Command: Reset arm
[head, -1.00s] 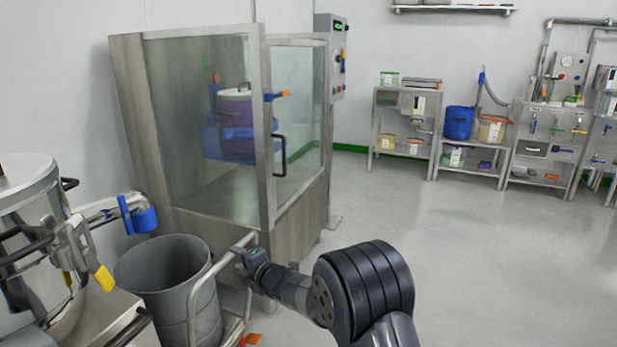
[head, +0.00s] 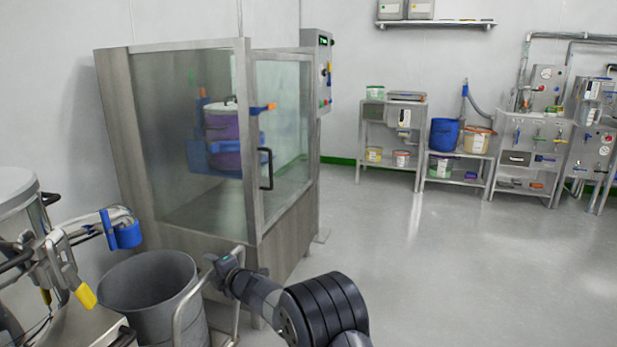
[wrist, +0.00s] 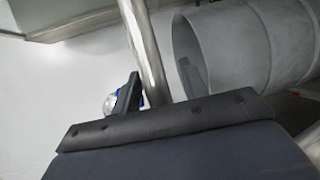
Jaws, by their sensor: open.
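My gripper (head: 222,265) shows in the head view at the lower left of centre, at the end of my dark arm. It is next to the bent metal tube handle (head: 187,300) of a cart. In the wrist view, one dark finger (wrist: 125,97) stands close beside the same metal tube (wrist: 146,50). Nothing is seen held in the jaws.
A grey bin (head: 150,296) stands behind the tube. A glass-sided cabinet (head: 117,120) with a black door handle (head: 266,168) stands behind. A steel vessel (head: 15,195) is at far left. Steel benches (head: 395,140) line the back wall. The floor (head: 430,270) at right is clear.

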